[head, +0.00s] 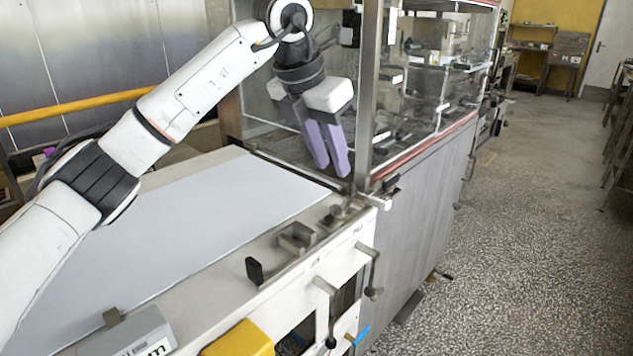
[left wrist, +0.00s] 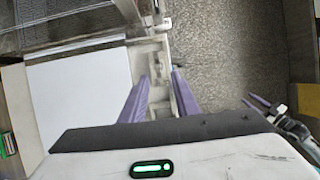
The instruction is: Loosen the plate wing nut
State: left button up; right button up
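My left gripper (head: 332,172) hangs fingers-down in front of the machine's glazed enclosure, above the conveyor's right edge. Its two purple fingers stand apart with nothing between them, as the left wrist view (left wrist: 160,76) also shows. Below it, small metal brackets (head: 295,237) and a dark knob-like fitting (head: 336,211) sit on the machine's side rail. I cannot make out which small part is the plate wing nut. My right gripper (left wrist: 262,106) shows small at the right of the left wrist view, away from the rail; whether it is open is unclear.
A pale flat belt (head: 200,225) fills the machine top left of the rail. The glazed enclosure (head: 425,85) with its metal post stands close behind my left gripper. Handles (head: 325,288) stick out from the machine's side. The speckled floor (head: 540,230) is clear.

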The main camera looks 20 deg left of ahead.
aim_at(341, 201)
pick_arm(q)
jog(key=x, duration=1)
jog(key=shift+a+f, duration=0.2)
jog(key=shift+a, duration=0.15)
grip_shut()
